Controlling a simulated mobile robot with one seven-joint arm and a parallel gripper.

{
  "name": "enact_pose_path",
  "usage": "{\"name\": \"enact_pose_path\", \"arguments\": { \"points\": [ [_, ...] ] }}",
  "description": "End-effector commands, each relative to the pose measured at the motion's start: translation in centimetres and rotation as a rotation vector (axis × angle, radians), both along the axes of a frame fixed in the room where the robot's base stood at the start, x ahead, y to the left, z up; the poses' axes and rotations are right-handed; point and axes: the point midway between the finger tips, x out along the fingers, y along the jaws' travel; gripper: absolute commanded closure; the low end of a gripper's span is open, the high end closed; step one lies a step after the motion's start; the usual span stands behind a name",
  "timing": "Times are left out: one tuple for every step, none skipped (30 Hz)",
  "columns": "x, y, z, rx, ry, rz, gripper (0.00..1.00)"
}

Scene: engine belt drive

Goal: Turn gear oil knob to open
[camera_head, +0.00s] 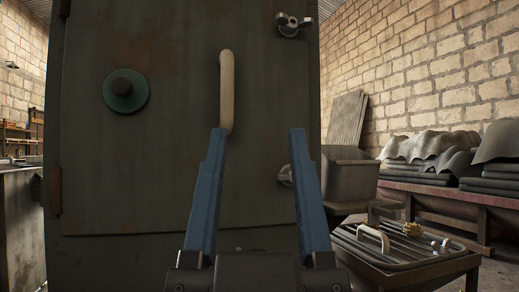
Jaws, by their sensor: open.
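A round dark knob (122,87) on a green disc is on the upper left of a large grey-green metal door (165,165). No label shows, so I cannot tell for sure that it is the gear oil knob. My gripper (258,132) is in front of the door, with two blue fingers pointing forward and wide apart. Nothing is between them. The gripper is to the right of the knob and lower in the picture. The left fingertip overlaps the lower end of a beige upright handle (227,85); I cannot tell whether they touch.
Metal latches are on the door's right side, upper (293,24) and lower (285,175). A low table (425,272) with metal parts stands at right. Behind it are a grey bin (350,180) and a bench (450,200) with stacked sheets. A counter (22,225) is at far left.

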Motion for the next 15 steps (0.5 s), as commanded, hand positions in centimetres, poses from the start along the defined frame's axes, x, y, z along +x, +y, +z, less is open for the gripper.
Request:
{"name": "enact_pose_path", "arguments": {
  "points": [
    [0.0, 0.0, 0.0, 0.0, 0.0, 0.0, 0.41],
    [0.0, 0.0, 0.0, 0.0, 0.0, 0.0, 0.42],
    [0.0, 0.0, 0.0, 0.0, 0.0, 0.0, 0.42],
    [0.0, 0.0, 0.0, 0.0, 0.0, 0.0, 0.42],
    [0.0, 0.0, 0.0, 0.0, 0.0, 0.0, 0.42],
    [0.0, 0.0, 0.0, 0.0, 0.0, 0.0, 0.42],
    [0.0, 0.0, 0.0, 0.0, 0.0, 0.0, 0.42],
    [0.0, 0.0, 0.0, 0.0, 0.0, 0.0, 0.42],
    [0.1, 0.0, 0.0, 0.001, 0.003, 0.001, 0.42],
    [0.3, 0.1, 0.0, 0.001, 0.008, 0.001, 0.42],
    [0.5, 0.1, 0.0, 0.003, 0.016, 0.004, 0.42],
    [1.0, 0.2, 0.0, 0.008, 0.031, 0.007, 0.42],
    [1.5, 0.4, -0.1, 0.01, 0.046, 0.009, 0.42],
    [2.1, 0.5, -0.3, 0.015, 0.065, 0.011, 0.42],
    [3.0, 0.8, -0.6, 0.021, 0.094, 0.017, 0.42]
  ]
}}
